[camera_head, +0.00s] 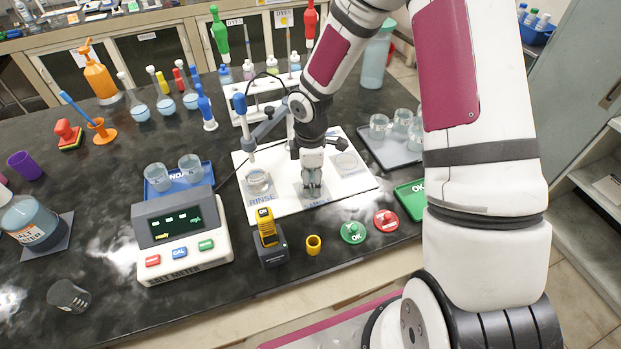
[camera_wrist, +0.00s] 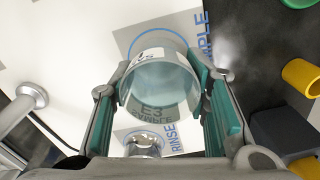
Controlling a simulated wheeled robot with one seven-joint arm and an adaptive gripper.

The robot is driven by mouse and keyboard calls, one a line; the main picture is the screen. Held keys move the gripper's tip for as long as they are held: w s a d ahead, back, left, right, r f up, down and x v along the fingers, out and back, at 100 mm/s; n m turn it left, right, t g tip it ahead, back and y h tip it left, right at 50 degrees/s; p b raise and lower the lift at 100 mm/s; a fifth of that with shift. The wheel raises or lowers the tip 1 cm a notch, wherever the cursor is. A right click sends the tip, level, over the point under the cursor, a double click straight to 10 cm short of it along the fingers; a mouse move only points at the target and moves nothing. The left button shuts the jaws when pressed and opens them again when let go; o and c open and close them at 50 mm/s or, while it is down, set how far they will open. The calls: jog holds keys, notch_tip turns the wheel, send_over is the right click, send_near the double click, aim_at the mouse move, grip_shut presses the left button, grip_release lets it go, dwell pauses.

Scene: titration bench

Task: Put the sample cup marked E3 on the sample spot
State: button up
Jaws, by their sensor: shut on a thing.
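My gripper (camera_head: 313,188) is over the sample spot (camera_head: 327,199), the middle square of the white board. In the wrist view, its teal-padded fingers (camera_wrist: 160,88) are shut on a clear sample cup (camera_wrist: 158,82), one finger on each side. The mark E3 shows on the cup, and it looks upright. The cup overlaps the blue ring beside the word SAMPLE (camera_wrist: 204,38). In the head view the fingers mostly hide the cup, so I cannot tell whether its base touches the spot.
The right spot (camera_head: 347,162) is bare. A grey tray (camera_head: 389,155) with several cups lies to the right. The titration stand (camera_head: 242,112) is close to my arm. A yellow-topped block (camera_head: 268,235) stands in front.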

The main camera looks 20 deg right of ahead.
jog(key=o, duration=1.2)
jog(key=s+d+r+m+t+h, duration=0.1)
jog(key=s+r+m, duration=0.35)
jog(key=r, duration=0.95)
jog(key=s+d+r+m+t+h, duration=0.1)
jog(key=s+r+m+t, duration=0.3)
jog(key=r, duration=1)
jog(key=s+a+r+m+y, duration=0.1)
jog(key=s+r+m, duration=0.2)
jog(key=s, duration=0.3)
jog(key=s+r+m+y, duration=0.1)
jog(key=s+r+m, duration=0.2)
jog(key=s, duration=0.4)
jog(key=shift+a+r+t, duration=0.4)
jog(key=shift+m, duration=0.25)
